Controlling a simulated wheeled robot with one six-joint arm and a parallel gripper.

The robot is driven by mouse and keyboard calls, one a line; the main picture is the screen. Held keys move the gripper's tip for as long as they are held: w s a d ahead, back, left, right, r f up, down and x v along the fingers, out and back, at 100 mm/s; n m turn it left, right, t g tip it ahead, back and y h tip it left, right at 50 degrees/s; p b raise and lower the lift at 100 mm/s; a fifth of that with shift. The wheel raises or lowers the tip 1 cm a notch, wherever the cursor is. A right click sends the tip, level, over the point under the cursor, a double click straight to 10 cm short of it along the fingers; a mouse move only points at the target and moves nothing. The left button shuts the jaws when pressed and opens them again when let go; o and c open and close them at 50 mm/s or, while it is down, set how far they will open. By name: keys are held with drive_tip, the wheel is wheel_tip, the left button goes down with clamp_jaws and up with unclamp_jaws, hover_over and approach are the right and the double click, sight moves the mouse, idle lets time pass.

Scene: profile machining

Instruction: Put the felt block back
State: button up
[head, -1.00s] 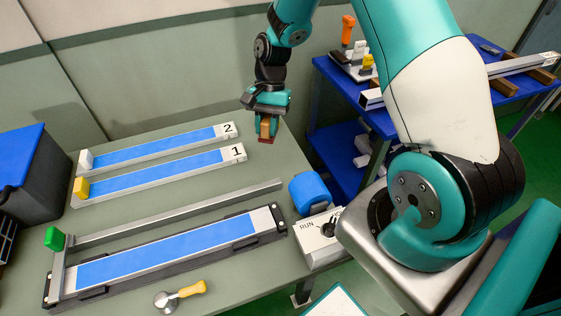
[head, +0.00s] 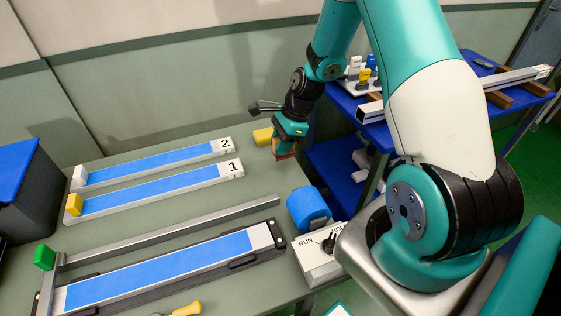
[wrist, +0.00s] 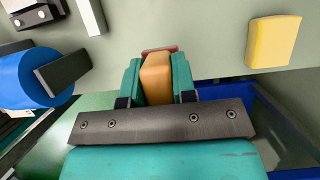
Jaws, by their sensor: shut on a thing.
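My gripper (head: 284,146) is shut on the felt block, a tan-orange block with a dark red underside. The block (wrist: 156,78) sits between the two teal fingers in the wrist view, and its red layer shows past its far end. In the head view the fingers mostly hide it, and its red underside (head: 285,156) shows low, close to the table's right edge. I cannot tell whether it touches the table. A yellow block (head: 262,136) lies on the table just left of my gripper; it also shows in the wrist view (wrist: 273,41), apart from my fingers.
Strips numbered 2 (head: 150,164) and 1 (head: 155,190) lie left on the table (head: 215,265). A blue roll (head: 308,208) and a RUN switch box (head: 318,262) stand at the right edge. A blue cart (head: 345,105) stands beyond.

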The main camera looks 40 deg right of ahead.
drive_tip(key=shift+f+p, duration=0.3)
drive_tip(key=shift+f, duration=3.25)
drive_tip(key=shift+f, duration=0.2)
drive_tip(key=o, duration=0.9)
drive_tip(key=shift+r, duration=0.1)
